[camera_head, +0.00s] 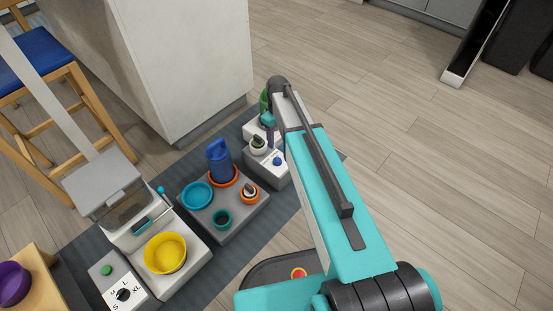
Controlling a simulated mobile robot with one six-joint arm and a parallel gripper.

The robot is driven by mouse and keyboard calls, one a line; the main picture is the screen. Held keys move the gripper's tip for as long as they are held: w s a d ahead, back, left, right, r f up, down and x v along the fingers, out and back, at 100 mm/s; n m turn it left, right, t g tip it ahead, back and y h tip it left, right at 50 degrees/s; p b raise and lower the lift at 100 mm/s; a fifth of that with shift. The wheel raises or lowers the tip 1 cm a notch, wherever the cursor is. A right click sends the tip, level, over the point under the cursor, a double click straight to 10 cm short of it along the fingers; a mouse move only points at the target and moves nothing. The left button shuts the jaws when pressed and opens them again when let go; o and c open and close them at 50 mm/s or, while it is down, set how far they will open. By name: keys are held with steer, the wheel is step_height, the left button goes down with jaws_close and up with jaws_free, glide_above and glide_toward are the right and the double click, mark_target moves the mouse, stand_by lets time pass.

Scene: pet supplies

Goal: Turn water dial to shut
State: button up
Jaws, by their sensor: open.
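A white box unit (268,170) stands at the far right end of the dark mat, partly behind my arm. A small blue knob (277,161) sits on its front part, and a dark-topped round piece with a pale base (258,143) sits to its left. I cannot tell from this view which is the water dial, or read any mark. My gripper (269,127) points down above the unit, just behind these parts. Its jaws are open and look empty. The fingertips are small and partly hidden, so contact cannot be told.
A grey platform (231,230) holds a blue bottle (219,160), a teal bowl (197,194) and small cups. Left of it are a feeder with a yellow bowl (165,253) and a black size dial (123,294). A white cabinet (185,70) rises behind.

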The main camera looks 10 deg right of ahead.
mark_target(277, 159)
step_height(277, 159, down, 14)
steer(key=b, duration=0.5)
steer(key=shift+b, duration=0.4)
steer(key=shift+r, duration=0.1)
steer(key=c, duration=1)
steer(key=shift+a, duration=0.25)
steer(key=shift+c, duration=0.2)
steer(key=shift+d, duration=0.15)
